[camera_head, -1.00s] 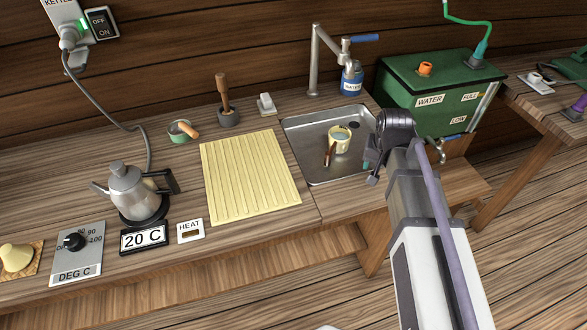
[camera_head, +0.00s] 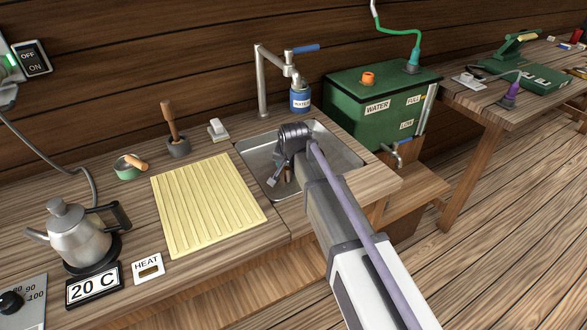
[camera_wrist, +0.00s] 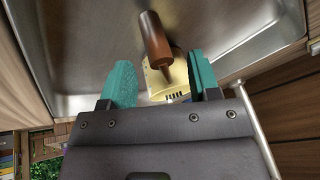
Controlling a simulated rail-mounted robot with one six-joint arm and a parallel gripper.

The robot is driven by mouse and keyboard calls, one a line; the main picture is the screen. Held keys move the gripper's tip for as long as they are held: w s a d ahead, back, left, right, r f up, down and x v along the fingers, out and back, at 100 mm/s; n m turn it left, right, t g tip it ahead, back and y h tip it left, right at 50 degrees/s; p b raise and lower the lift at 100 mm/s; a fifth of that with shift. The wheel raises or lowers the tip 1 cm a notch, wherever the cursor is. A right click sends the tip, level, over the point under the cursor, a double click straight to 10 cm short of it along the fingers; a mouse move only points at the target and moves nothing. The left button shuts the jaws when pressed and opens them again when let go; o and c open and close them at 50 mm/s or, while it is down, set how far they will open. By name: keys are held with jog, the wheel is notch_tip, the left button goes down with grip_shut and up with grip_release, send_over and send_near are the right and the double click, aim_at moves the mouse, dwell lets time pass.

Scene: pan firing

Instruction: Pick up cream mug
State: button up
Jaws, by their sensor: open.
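The cream mug (camera_wrist: 155,90) shows only in part in the wrist view, low in the gap between my two teal fingers. A brown tapered handle (camera_wrist: 154,38) stands in front of it and hides some of it. I cannot tell whether this handle is joined to the mug. My gripper (camera_wrist: 158,62) is open, with one finger to each side of the mug and handle. I cannot tell whether either finger touches. In the head view my gripper (camera_head: 280,177) is down at the sink (camera_head: 335,158), and my arm hides the mug.
The sink walls rise around my gripper. A tap (camera_head: 262,85) and a blue water container (camera_head: 300,98) stand behind the sink, and a green water tank (camera_head: 375,103) to its right. A ribbed yellow board (camera_head: 208,205) lies to its left, with a kettle (camera_head: 75,238) beyond.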

jog(key=b+x, duration=0.2)
jog(key=x, duration=0.2)
jog(key=shift+s+f, duration=0.1)
jog(key=shift+f, duration=0.05)
jog(key=shift+r, duration=0.25)
grip_shut()
